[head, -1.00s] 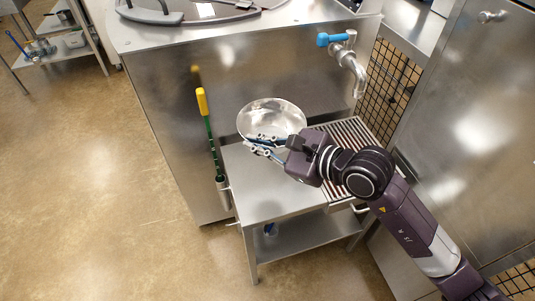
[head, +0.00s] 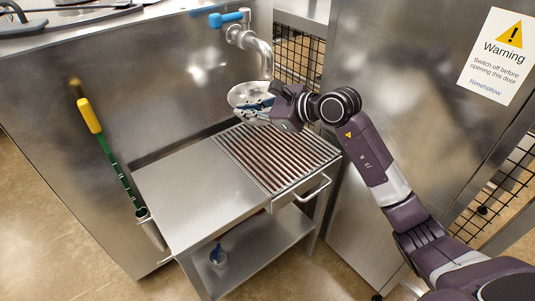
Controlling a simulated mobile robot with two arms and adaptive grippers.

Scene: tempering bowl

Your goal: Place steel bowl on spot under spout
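The steel bowl (head: 243,96) is held above the back of the slatted drain grate (head: 262,163), below and close to the curved steel spout (head: 262,50). My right gripper (head: 262,107) is at the bowl's near right side with its fingers on the rim, and appears shut on it. The bowl looks tilted, and part of it is hidden behind the gripper. The spout has a blue lever (head: 228,18). No marked spot shows on the grate from here. My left gripper is not in view.
The small steel table (head: 200,195) has a bare top left of the grate. A green tool with a yellow handle (head: 90,116) stands in a holder at its left. A steel cabinet with a warning sign (head: 495,55) stands at the right. A blue-topped item (head: 217,254) is on the lower shelf.

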